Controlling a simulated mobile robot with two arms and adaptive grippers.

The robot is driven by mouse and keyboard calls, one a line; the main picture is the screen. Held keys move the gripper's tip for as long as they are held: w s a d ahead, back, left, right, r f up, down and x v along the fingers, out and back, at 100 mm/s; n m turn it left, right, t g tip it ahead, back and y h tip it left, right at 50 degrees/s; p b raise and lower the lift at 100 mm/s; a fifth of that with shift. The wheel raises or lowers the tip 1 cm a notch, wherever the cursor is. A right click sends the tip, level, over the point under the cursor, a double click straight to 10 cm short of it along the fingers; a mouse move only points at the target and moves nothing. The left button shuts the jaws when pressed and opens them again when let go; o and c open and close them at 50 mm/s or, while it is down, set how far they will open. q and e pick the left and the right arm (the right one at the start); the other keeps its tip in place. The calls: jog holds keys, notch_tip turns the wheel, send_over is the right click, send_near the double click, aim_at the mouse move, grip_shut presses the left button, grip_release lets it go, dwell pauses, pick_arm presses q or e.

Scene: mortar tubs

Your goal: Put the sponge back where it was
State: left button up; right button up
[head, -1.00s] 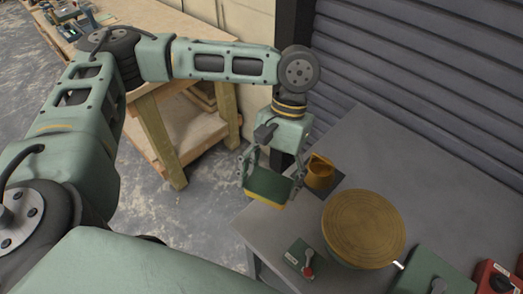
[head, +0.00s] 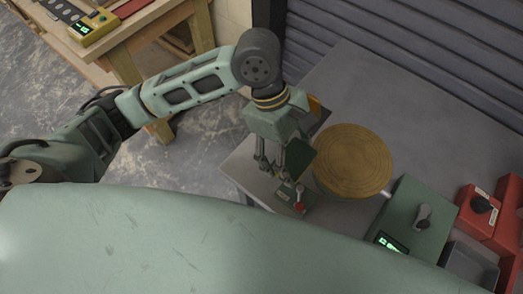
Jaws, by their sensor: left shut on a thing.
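My left gripper (head: 282,172) points down over the front left part of the grey table. It is shut on the sponge (head: 301,157), whose dark green face shows at the right of the fingers. The sponge is held on edge, and much of it is hidden by the fingers. Its underside cannot be made out, so I cannot tell whether it touches anything. My right gripper is not in view.
A round wooden-topped tub (head: 352,160) stands just right of the sponge. A small switch box (head: 290,196) with a red lever is close below the gripper. A green control box (head: 418,220) and red boxes (head: 483,212) stand right.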

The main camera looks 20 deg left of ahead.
pick_arm(q)
jog(key=w+a+f, duration=0.1)
jog(key=a+f, duration=0.1)
jog(key=a, duration=0.1)
jog(key=w+a+f, duration=0.1)
jog(key=a, duration=0.1)
jog(key=w+a+f, duration=0.2)
jog(key=a, duration=0.1)
jog(key=shift+a+f+p, duration=0.3)
jog(key=shift+a, duration=0.05)
jog(key=shift+w+f, duration=0.1)
jog(key=shift+f, duration=2)
jog(key=o, duration=1.1)
jog(key=shift+f+p, duration=0.1)
jog(key=shift+p, duration=0.2)
jog(key=b+v, duration=0.1)
jog(key=v, duration=1.1)
